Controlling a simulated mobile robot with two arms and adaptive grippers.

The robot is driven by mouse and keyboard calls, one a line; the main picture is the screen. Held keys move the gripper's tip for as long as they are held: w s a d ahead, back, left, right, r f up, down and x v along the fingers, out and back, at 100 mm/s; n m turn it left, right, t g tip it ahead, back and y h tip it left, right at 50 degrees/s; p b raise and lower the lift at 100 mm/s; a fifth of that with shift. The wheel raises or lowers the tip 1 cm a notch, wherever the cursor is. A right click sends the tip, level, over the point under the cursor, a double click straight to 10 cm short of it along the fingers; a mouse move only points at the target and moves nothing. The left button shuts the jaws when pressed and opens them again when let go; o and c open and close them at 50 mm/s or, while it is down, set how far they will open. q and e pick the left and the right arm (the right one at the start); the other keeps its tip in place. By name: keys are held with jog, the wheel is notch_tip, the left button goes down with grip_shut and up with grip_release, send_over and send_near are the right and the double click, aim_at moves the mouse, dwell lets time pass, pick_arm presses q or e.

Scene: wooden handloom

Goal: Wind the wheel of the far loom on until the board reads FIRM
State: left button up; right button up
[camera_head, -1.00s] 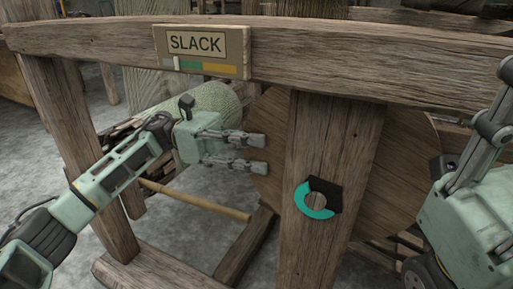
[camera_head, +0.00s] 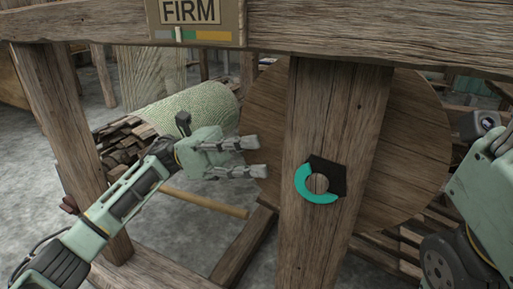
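The board (camera_head: 197,12) on the loom's top beam reads FIRM; its top is cut off by the picture edge. Below the word, a pale pointer stands at the left part of the green band. The round wooden wheel (camera_head: 408,150) stands behind a thick upright post, which hides its middle. My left gripper (camera_head: 260,157) is at the wheel's left edge, its two fingers spread apart with nothing seen between them. Whether they touch the wheel is unclear. My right gripper (camera_head: 492,150) is at the right edge, partly cut off, and its fingertips cannot be made out.
A teal and black ring mark (camera_head: 319,182) is on the post (camera_head: 330,120). A roll of pale green cloth (camera_head: 195,108) lies behind my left gripper. A wooden rod (camera_head: 205,202) runs below it. Loom posts and beams frame the space; grey floor shows at left.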

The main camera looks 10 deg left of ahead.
pick_arm(q)
jog(key=v, duration=1.2)
dwell(0.5)
